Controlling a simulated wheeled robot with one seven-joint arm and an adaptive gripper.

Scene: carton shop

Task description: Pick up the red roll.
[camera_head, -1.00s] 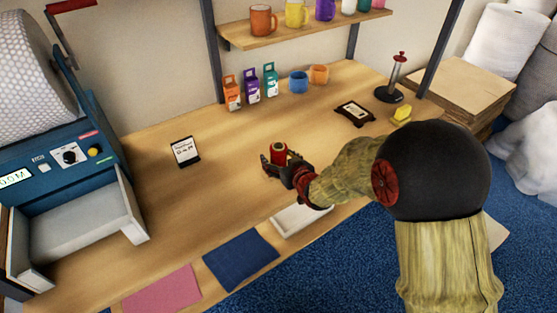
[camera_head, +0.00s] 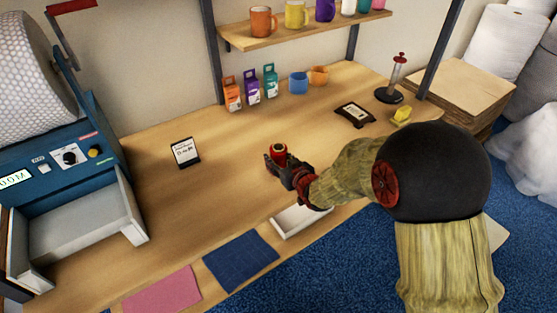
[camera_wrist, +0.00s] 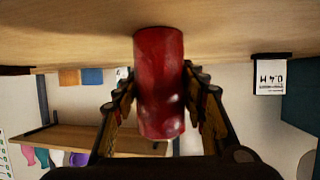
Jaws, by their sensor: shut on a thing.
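The red roll (camera_head: 278,150) stands upright on the wooden table, near the middle. My gripper (camera_head: 279,161) reaches it from the right, and its fingers are shut around the roll. In the wrist view, which is upside down, the red roll (camera_wrist: 159,85) sits between the two fingers (camera_wrist: 160,100). The roll's end is at the table surface, and I cannot tell whether there is a small gap. Part of the roll is hidden by the fingers in the head view.
A small sign (camera_head: 185,152) stands left of the roll. A white tray (camera_head: 300,220) lies at the front edge beside a blue cloth (camera_head: 240,262). Small boxes (camera_head: 252,86) and cups (camera_head: 299,82) stand at the back. Bare table lies around the roll.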

